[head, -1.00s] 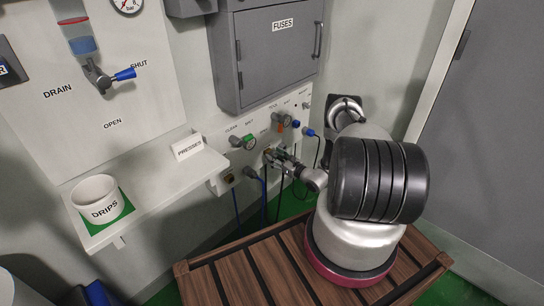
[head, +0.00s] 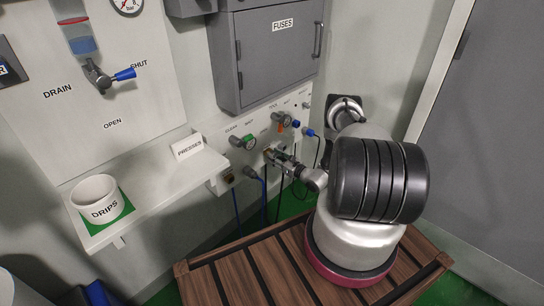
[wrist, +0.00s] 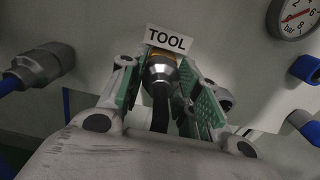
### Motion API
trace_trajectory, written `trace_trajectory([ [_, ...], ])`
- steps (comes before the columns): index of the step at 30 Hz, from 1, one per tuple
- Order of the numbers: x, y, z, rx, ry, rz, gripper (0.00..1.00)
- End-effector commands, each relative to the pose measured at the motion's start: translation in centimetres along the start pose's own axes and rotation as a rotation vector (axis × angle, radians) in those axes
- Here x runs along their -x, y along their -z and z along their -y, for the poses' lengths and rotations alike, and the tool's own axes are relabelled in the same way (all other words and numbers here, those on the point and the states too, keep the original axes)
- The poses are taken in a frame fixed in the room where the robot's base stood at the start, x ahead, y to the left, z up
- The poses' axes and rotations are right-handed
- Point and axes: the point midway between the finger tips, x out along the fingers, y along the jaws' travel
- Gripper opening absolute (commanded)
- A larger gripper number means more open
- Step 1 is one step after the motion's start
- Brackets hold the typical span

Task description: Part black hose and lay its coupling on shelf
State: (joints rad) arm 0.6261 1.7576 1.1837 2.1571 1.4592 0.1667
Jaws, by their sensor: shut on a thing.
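The black hose (wrist: 160,112) hangs from a silver metal coupling (wrist: 160,75) at the wall panel, below the TOOL label in the wrist view. A thin yellow-orange ring shows at the coupling's upper end, by the panel. My gripper (wrist: 162,82) has its green-padded fingers on both sides of the coupling and is shut on it. In the head view my gripper (head: 278,157) is at the panel, and my arm partly hides the coupling there. The white shelf (head: 152,195) is on the wall to the left.
A DRIPS cup (head: 99,198) stands on a green patch on the shelf, with a small sign (head: 188,147) at its back. Another hose coupling (wrist: 40,67) is left of my gripper. A gauge (wrist: 297,15) and blue fittings are to the right. The shelf's middle is clear.

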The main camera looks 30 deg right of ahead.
Motion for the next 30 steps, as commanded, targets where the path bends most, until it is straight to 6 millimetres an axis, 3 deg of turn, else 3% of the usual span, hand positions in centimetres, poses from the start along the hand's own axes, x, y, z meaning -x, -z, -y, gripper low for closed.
trace_trajectory([
  [30,3.9,0.0,0.1,0.001,0.002,0.0,0.0],
])
